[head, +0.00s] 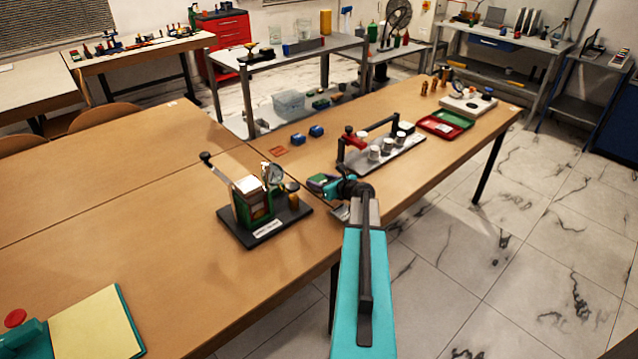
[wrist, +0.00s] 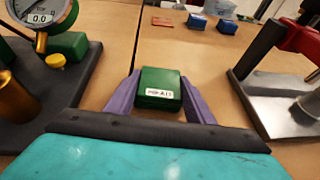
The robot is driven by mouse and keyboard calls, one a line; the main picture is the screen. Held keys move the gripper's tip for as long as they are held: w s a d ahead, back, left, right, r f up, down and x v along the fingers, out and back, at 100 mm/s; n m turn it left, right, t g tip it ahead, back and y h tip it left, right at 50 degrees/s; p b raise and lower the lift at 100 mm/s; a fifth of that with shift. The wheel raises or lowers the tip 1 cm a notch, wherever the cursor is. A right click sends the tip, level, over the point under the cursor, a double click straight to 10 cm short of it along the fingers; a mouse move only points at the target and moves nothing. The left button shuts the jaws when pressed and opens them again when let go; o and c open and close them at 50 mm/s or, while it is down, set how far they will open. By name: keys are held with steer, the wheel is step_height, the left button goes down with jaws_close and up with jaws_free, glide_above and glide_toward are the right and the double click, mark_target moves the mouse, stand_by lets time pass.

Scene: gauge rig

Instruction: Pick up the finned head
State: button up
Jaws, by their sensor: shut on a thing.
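My gripper (wrist: 160,104) has its purple fingers shut on a green block (wrist: 160,86) with a white label that is too small to read surely. One finger lies on each side of the block. In the head view my gripper (head: 326,184) is between the gauge rig and the grey-based stand, above the table. The block shows no clear fins from here, and I cannot tell whether it is the finned head. The gauge rig (head: 262,204) has a dark base, a lever, a round dial and a brass cylinder (wrist: 14,98). The dial reads 0.0.
The grey-based stand (head: 392,160) with a red clamp and white cups is to the right. Two blue blocks (head: 317,131) and an orange piece (head: 281,151) lie beyond. Red and green trays (head: 445,123) are farther back. Bare tabletop (head: 130,190) lies left.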

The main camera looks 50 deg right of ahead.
mark_target(320, 180)
steer(key=shift+r, duration=0.15)
steer(key=shift+r, duration=0.7)
steer(key=shift+r+b, duration=0.35)
steer(key=shift+r, duration=0.55)
steer(key=s+a, duration=0.2)
steer(key=s+a+b, duration=0.1)
steer(key=s+a, duration=0.1)
steer(key=s, duration=0.1)
steer(key=s+a+r, duration=0.1)
steer(key=s+a, duration=0.1)
steer(key=s, duration=0.1)
steer(key=shift+s+a+b, duration=0.15)
steer(key=shift+a+b, duration=0.1)
steer(key=shift+b, duration=0.1)
steer(key=shift+s+a+r+p, duration=0.2)
steer(key=shift+s+a+p, duration=0.3)
steer(key=shift+s+p, duration=0.15)
steer(key=shift+s+a+r+p, duration=0.15)
steer(key=shift+s+a+p, duration=0.35)
steer(key=shift+s+p, duration=0.1)
steer(key=shift+p, duration=0.65)
steer(key=s+p, duration=0.1)
steer(key=p, duration=0.4)
steer(key=shift+a+r, duration=0.1)
steer(key=shift+a, duration=0.2)
steer(key=shift+s+a+p, duration=0.35)
steer(key=shift+s+p, duration=0.05)
steer(key=shift+p, duration=1.15)
